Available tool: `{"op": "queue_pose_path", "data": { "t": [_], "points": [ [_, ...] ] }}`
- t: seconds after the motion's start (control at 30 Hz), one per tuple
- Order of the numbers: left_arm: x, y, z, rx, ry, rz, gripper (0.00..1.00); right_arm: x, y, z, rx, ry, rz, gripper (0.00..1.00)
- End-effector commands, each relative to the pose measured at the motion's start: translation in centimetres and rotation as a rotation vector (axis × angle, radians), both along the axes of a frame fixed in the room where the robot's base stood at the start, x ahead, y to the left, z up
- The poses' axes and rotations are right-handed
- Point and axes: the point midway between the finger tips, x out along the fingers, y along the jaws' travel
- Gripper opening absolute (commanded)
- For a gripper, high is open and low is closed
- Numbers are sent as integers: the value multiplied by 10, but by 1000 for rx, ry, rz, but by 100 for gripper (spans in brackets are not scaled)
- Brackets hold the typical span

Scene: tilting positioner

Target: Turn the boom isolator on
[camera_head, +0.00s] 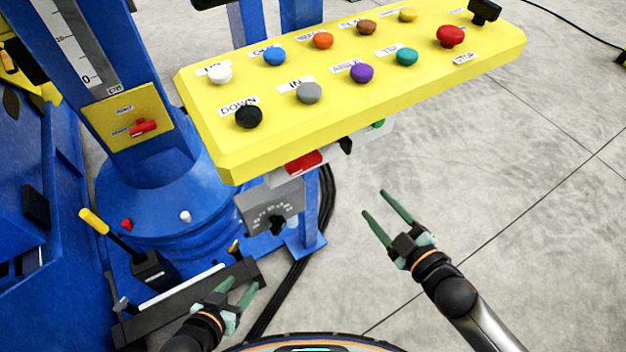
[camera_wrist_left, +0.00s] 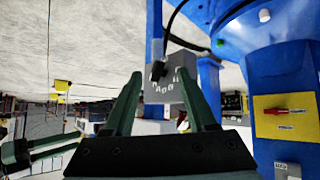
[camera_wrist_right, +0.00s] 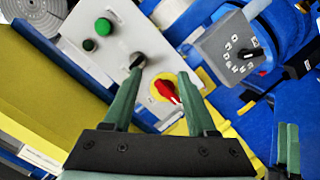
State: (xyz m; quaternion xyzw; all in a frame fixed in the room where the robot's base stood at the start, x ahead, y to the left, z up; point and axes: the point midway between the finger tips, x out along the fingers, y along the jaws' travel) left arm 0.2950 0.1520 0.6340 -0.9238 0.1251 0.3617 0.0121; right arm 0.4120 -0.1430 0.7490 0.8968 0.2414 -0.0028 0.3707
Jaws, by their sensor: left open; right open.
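A red handle (camera_head: 143,127) sits crosswise on a yellow plate (camera_head: 120,108) on the blue column. Its labels are too small to read surely. A red rotary switch (camera_wrist_right: 167,90) with a yellow backing is on a light grey box (camera_wrist_right: 130,40) under the yellow panel, beside a black knob (camera_wrist_right: 138,61). I cannot tell which red switch is the boom isolator. My right gripper (camera_head: 376,203) is open and empty, right of the box; in the right wrist view the rotary switch appears between its fingers. My left gripper (camera_head: 241,289) is open and empty, low near the column base.
The yellow button panel (camera_head: 330,110) overhangs the box. A grey dial box (camera_head: 271,208) hangs below it. A yellow-handled lever (camera_head: 94,221) and a dark bar (camera_head: 190,300) stand near my left gripper. Open floor (camera_head: 520,210) lies right.

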Motion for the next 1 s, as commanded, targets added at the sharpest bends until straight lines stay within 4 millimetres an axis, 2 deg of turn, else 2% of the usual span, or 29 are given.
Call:
{"op": "queue_pose_path", "data": {
  "t": [0.03, 0.2, 0.3, 0.57, 1.0],
  "points": [
    [2, -2, -21, -1, -3, -6, 57, 12, 6, 0, -111, -144, 103, 57],
    [4, -7, -38, -6, -1, -21, 57, 15, 27, 23, -401, -508, 379, 57],
    [4, -9, -41, -8, -3, -24, 57, 11, 31, 26, -497, -618, 471, 57],
    [4, -10, -39, -8, 2, -27, 57, 17, 43, 32, -539, -673, 514, 57],
    [4, -10, -37, -10, 0, -27, 57, 63, 103, 32, -536, -670, 510, 57]
  ]
}}
